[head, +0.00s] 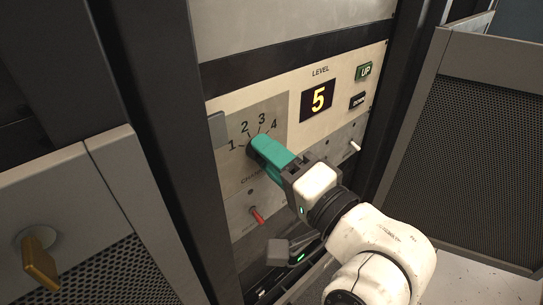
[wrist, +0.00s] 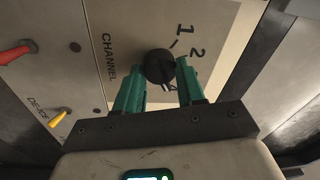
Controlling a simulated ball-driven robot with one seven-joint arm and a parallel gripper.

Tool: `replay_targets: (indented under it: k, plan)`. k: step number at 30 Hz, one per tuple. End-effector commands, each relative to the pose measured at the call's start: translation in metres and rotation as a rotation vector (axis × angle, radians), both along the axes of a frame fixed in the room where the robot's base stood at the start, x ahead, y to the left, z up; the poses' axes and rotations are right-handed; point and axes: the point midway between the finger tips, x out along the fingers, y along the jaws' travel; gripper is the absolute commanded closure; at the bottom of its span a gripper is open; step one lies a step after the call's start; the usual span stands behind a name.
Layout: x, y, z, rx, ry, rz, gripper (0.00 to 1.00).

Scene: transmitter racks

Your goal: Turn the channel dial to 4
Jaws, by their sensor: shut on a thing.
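The channel dial (wrist: 158,66) is a round black knob on a grey plate, with "CHANNEL" printed beside it. My gripper (wrist: 160,78) is shut on it, with one teal finger on each side. In the head view, my gripper (head: 257,146) reaches in from the lower right and hides most of the dial. The numbers 1, 2, 3 and 4 (head: 274,124) form an arc above the dial. I cannot tell surely which number the dial points to.
A red toggle (head: 256,214) is below the dial, and a yellow toggle (wrist: 58,117) shows in the wrist view. Rack doors (head: 490,130) stand open either side.

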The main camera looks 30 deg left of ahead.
Motion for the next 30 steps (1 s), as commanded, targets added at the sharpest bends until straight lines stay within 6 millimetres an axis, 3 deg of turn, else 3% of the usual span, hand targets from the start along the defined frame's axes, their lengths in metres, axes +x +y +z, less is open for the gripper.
replay_targets:
  k: [11, 12, 18, 30]
  plan:
    - [0.0011, -0.0009, -0.0005, 0.001, 0.006, -0.003, 0.92]
    - [0.0011, -0.0009, -0.0005, 0.001, 0.006, -0.003, 0.59]
    - [0.0007, -0.0006, -0.0003, 0.002, 0.005, -0.002, 0.4]
    - [-0.0024, -0.0083, -0.002, 0.002, 0.004, -0.002, 0.36]
